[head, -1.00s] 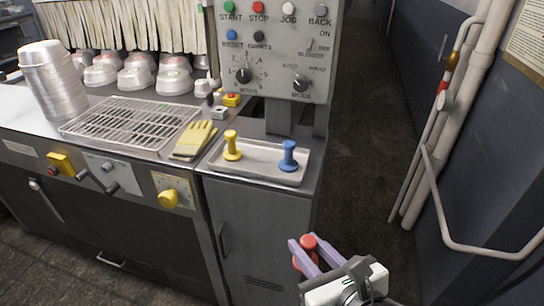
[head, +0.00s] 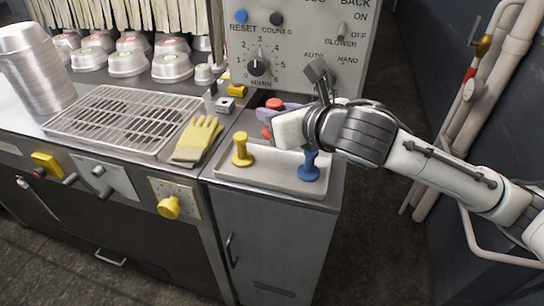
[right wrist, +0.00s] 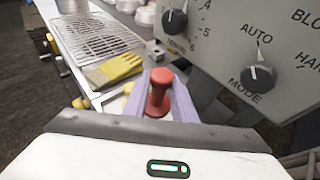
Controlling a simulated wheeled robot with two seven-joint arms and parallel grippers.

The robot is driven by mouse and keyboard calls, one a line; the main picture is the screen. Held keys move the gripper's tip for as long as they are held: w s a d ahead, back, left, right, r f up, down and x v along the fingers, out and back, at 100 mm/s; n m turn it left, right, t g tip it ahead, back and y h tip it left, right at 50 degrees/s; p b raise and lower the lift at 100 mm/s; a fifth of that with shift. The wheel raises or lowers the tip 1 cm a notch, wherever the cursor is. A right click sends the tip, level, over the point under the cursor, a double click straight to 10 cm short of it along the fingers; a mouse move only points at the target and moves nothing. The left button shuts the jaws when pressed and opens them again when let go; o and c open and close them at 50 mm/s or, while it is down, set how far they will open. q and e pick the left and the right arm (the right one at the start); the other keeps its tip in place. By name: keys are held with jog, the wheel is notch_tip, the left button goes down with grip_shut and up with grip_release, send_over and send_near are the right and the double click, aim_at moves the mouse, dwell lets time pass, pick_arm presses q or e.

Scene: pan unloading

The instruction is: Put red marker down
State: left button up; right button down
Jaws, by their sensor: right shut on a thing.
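The red marker (head: 274,104) is a peg-like piece with a round knob top. My right gripper (head: 268,118) is shut on it, above the back part of the small metal tray (head: 262,177), beneath the control panel. In the right wrist view the red marker (right wrist: 158,92) stands between the two purple fingers. Whether its base touches anything is hidden. A yellow marker (head: 242,150) stands at the tray's left and a blue marker (head: 309,167) at its right; my right gripper is behind them. My left gripper is not in view.
The grey control panel (head: 300,45) with knobs rises close behind my right gripper. Yellow gloves (head: 197,139) lie left of the tray, beside a wire rack (head: 125,118). Stacked pans (head: 35,70) and several upturned pans stand farther left. The tray's front middle is bare.

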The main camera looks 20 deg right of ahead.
notch_tip(320, 180, down, 5)
jog(key=shift+s+f+b, duration=0.1)
jog(key=shift+f+b, duration=0.1)
jog(key=shift+b, duration=0.15)
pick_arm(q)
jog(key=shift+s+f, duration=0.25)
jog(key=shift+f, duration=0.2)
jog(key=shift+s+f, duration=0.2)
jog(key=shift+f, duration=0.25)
pick_arm(e)
jog(key=shift+f, duration=1.9)
jog(key=shift+f, duration=0.1)
jog(key=c, duration=1.7)
grip_release()
jog(key=shift+f, duration=0.1)
jog(key=shift+c, duration=0.2)
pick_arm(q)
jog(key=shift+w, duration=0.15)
